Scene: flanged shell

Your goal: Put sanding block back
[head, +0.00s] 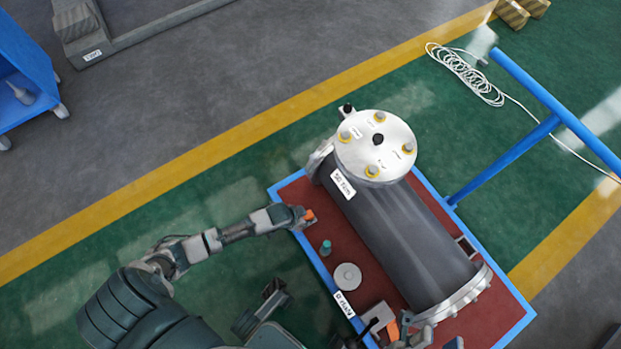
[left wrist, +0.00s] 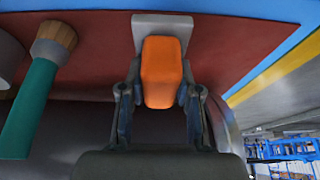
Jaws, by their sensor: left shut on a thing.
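The orange part of what looks like the sanding block (head: 309,214) is at the left edge of the red cart top, in the head view. In the left wrist view the orange block (left wrist: 162,70) sits between the fingers, with a light grey piece (left wrist: 162,20) behind it. I cannot tell whether that piece is part of the block or touches the surface. My left gripper (head: 300,217) is shut on the block; its fingers flank it in the wrist view (left wrist: 160,95). My right gripper (head: 418,338) is at the bottom of the head view, near another orange piece (head: 393,329); its jaws are unclear.
The dark flanged shell (head: 400,230) fills much of the blue-edged red cart top (head: 297,192). A blue cart handle (head: 540,90) extends right. Green floor lies left of the cart.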

